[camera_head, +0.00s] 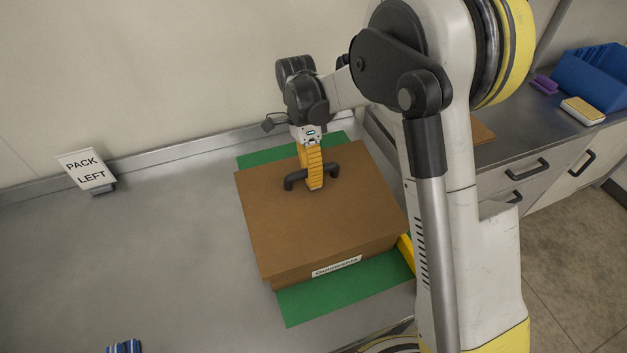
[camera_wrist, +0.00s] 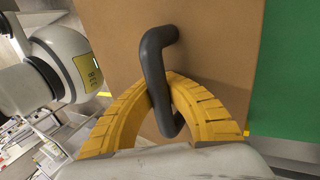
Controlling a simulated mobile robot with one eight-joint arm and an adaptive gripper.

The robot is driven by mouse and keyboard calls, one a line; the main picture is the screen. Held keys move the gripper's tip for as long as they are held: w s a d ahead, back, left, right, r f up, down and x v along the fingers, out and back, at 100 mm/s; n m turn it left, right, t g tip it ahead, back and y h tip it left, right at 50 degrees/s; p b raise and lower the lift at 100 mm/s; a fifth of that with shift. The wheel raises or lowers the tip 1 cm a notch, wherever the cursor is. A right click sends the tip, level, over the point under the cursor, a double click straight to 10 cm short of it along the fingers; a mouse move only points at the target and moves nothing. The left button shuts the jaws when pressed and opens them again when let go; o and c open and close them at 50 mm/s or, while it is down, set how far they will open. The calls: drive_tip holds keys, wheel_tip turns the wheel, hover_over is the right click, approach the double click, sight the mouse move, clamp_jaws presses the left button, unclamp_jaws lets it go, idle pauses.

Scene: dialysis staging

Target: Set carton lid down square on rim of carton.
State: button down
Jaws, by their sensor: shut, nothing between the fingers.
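The brown carton lid (camera_head: 290,225) lies over the brown carton (camera_head: 345,269), whose front side with a white label shows below the lid's edge. Their edges look about parallel, but I cannot tell whether the lid sits fully down on the rim. The lid's black bar handle (camera_head: 296,180) stands up from its top. My yellow gripper (camera_head: 315,187) points down at the middle of the handle. In the wrist view my gripper (camera_wrist: 165,100) has its curved fingers closed together at the handle (camera_wrist: 154,60), which crosses in front of them; I see no grip on it.
A green mat (camera_head: 310,305) lies under the carton on the steel counter (camera_head: 130,265). A "PACK LEFT" sign (camera_head: 84,168) stands at the back left. Blue items (camera_head: 123,347) lie at the front edge. A blue bin (camera_head: 590,78) stands on the right counter. The left counter is mostly clear.

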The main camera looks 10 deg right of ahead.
drive_tip(key=shift+f+b, duration=1.15)
drive_tip(key=shift+f, duration=0.4)
drive_tip(key=c, duration=1.5)
unclamp_jaws()
drive_tip(key=shift+c, duration=0.2)
drive_tip(key=v, duration=1.2)
drive_tip(key=shift+r, duration=0.1)
drive_tip(key=shift+s, duration=0.1)
drive_tip(key=s+d+r+n+t, duration=0.1)
drive_tip(key=s+d+n+t, duration=0.4)
drive_tip(key=s+n, duration=0.3)
drive_tip(key=s+d+r+n+t+y, duration=0.1)
drive_tip(key=s+d+r+n+t, duration=0.1)
drive_tip(key=s+d+n+t, duration=0.4)
drive_tip(key=s+n+t, duration=0.1)
drive_tip(key=s, duration=0.4)
drive_tip(key=shift+s+d+n, duration=0.2)
drive_tip(key=shift+s+n, duration=0.15)
drive_tip(key=shift+n, duration=0.05)
